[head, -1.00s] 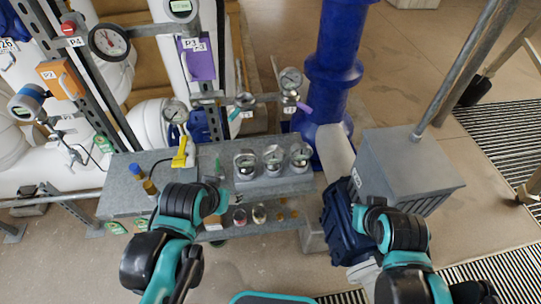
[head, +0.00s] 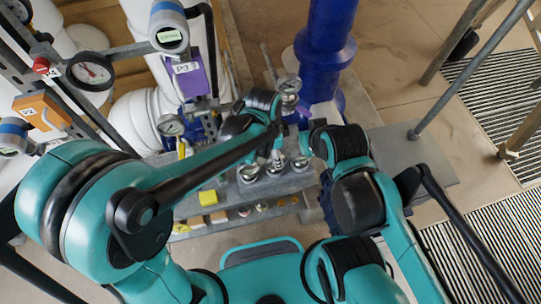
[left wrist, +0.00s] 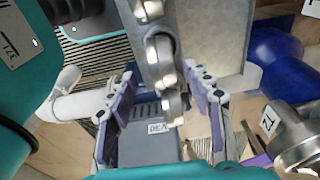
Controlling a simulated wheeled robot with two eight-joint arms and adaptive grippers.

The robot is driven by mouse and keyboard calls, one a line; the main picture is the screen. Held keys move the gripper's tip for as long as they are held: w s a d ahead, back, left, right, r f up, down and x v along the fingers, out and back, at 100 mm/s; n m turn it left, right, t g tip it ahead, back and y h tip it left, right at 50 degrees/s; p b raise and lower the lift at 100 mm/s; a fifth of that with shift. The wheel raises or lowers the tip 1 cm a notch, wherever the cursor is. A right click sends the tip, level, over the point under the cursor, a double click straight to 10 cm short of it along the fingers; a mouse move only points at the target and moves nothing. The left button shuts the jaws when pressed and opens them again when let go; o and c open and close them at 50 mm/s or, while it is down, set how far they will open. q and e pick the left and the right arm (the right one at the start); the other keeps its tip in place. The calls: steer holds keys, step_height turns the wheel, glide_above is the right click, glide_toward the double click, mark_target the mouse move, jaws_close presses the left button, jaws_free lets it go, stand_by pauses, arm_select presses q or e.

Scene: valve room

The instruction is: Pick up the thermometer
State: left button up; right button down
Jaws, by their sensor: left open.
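Three small round-dial instruments stand in a row on the grey bench (head: 232,188) in the head view: left (head: 250,173), middle (head: 277,166) and right (head: 300,163). I cannot tell which is the thermometer; their dials are too small to read. My left gripper (left wrist: 166,85) is open, its purple-padded fingers spread on both sides of a round metal part (left wrist: 172,103) in the left wrist view. I cannot tell whether they touch it. In the head view the left arm reaches over the bench, close above the instruments. My right arm ends just right of them; its fingers are not clear.
A blue pillar (head: 325,45) stands behind the bench.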

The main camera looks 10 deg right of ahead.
arm_select(q)
steer(key=f, duration=0.2)
steer(key=f+b, duration=0.1)
steer(key=f, duration=0.1)
steer(key=d+f, duration=0.1)
steer(key=f, duration=0.1)
steer(key=shift+w+f, duration=0.15)
steer(key=shift+w, duration=0.1)
steer(key=shift+a, duration=0.1)
steer(key=c, duration=1.1)
